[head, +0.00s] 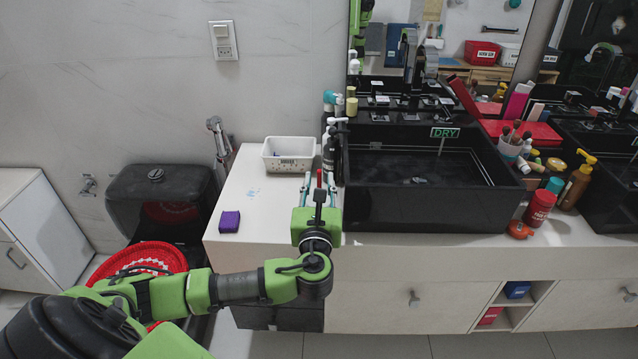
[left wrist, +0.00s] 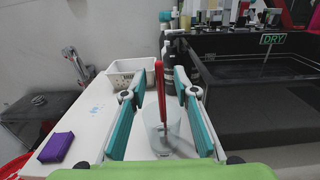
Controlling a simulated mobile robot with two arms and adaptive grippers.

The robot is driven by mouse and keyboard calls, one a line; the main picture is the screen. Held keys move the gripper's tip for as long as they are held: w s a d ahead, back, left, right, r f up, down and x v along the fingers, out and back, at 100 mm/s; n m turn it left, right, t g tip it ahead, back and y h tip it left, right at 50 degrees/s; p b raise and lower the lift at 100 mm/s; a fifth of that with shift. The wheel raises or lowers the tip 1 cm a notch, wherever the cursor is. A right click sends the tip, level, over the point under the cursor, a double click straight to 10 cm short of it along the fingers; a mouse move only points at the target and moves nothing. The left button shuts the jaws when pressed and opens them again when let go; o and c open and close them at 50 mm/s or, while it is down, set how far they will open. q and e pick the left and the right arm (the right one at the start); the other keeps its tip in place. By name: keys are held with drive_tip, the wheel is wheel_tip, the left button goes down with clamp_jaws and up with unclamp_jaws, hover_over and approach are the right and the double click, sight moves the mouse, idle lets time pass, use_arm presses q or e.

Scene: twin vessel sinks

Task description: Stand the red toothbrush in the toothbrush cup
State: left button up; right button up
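In the left wrist view the red toothbrush (left wrist: 160,82) stands nearly upright between my left fingers. Its lower end shows within the outline of a clear toothbrush cup (left wrist: 151,138), and it appears to be inside. My left gripper (left wrist: 160,92) is open, with a teal-padded finger on each side of the toothbrush and a visible gap to it. In the head view my left gripper (head: 319,182) is over the counter left of the black sink, and the red toothbrush (head: 319,178) shows between its fingers. The cup is hidden there behind the gripper. My right gripper is not in view.
A white basket (head: 288,154) sits just beyond the gripper, with bottles (head: 330,155) beside the black sink (head: 420,205). A purple block (head: 229,221) lies on the counter (head: 258,190) to the left. The counter between block and basket is mostly clear.

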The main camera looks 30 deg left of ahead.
use_arm(q)
drive_tip(key=shift+s, duration=0.1)
drive_tip(key=v, duration=1.2)
idle(0.5)
wheel_tip(320, 180, down, 21)
drive_tip(key=w+a+n+g+h, duration=0.1)
drive_tip(key=w+n+g+h, duration=0.1)
drive_tip(key=n+g+h, duration=0.15)
drive_tip(key=s+a+f+n+g+h, duration=0.1)
drive_tip(key=s+f+n+g, duration=0.15)
drive_tip(key=f, duration=0.65)
drive_tip(key=s+f+n+g, duration=0.2)
drive_tip(key=s+f+n, duration=0.1)
drive_tip(key=f, duration=0.5)
drive_tip(key=s+d+f+n+g+h+p, duration=0.1)
drive_tip(key=s+d+f+n+g+h, duration=0.15)
drive_tip(key=s+f+n, duration=0.8)
drive_tip(key=s+d+f+n+g+h, duration=0.1)
drive_tip(key=s+f, duration=0.3)
drive_tip(key=s, duration=0.4)
drive_tip(key=s+d+f+n+g, duration=0.1)
drive_tip(key=s+f+n, duration=0.3)
drive_tip(key=s, duration=0.5)
drive_tip(key=s+d+f+n+g+h, duration=0.1)
drive_tip(key=s+d+f+n, duration=0.1)
drive_tip(key=s+f, duration=0.3)
drive_tip(key=s+d, duration=0.1)
drive_tip(key=s, duration=0.3)
drive_tip(key=shift+d+n+g+h, duration=0.3)
drive_tip(key=shift+d+n+g, duration=0.05)
